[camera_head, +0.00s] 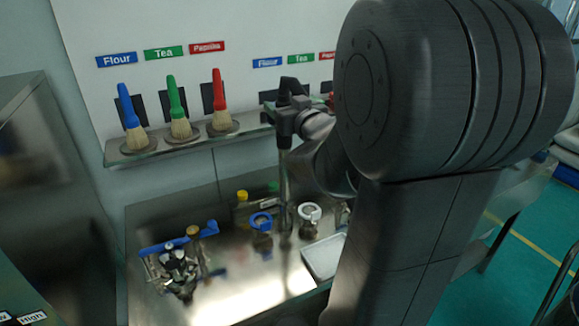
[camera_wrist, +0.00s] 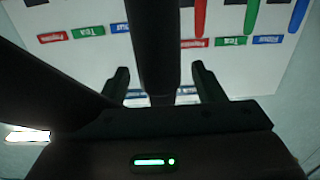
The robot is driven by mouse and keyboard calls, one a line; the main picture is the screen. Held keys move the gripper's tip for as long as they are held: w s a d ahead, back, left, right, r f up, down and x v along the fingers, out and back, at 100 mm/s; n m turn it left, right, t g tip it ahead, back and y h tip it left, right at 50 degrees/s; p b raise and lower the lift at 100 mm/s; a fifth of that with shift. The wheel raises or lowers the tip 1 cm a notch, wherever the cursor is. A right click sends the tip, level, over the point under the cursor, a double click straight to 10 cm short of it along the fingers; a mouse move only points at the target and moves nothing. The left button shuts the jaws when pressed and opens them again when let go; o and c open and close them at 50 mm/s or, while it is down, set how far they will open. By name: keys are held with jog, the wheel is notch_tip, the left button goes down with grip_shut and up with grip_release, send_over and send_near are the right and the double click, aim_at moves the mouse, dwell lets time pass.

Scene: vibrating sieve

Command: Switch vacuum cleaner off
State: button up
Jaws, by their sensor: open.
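I cannot make out a vacuum cleaner or its switch with certainty in either view. My gripper (camera_head: 290,108) is in front of the wall board, near the right end of the brush shelf, partly hidden by my arm. In the wrist view my gripper (camera_wrist: 160,72) is open, with its two dark fingers apart. A dark upright bar (camera_wrist: 152,40) shows between the fingers, with gaps on both sides. In the head view a dark vertical pole (camera_head: 284,178) runs down below my gripper to the steel table. I cannot tell what the bar belongs to.
Blue, green and red brushes (camera_head: 216,100) stand on a wall shelf (camera_head: 150,157) under labels. The steel table (camera_head: 245,285) holds jars, a blue-handled tool (camera_head: 180,240) and a white tray (camera_head: 325,257). A cabinet with a "High" label (camera_head: 32,318) stands left.

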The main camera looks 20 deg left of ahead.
jog(key=shift+x, duration=1.4)
grip_shut()
notch_tip(320, 180, up, 10)
jog(key=shift+r+p, duration=0.1)
jog(key=shift+p, duration=0.45)
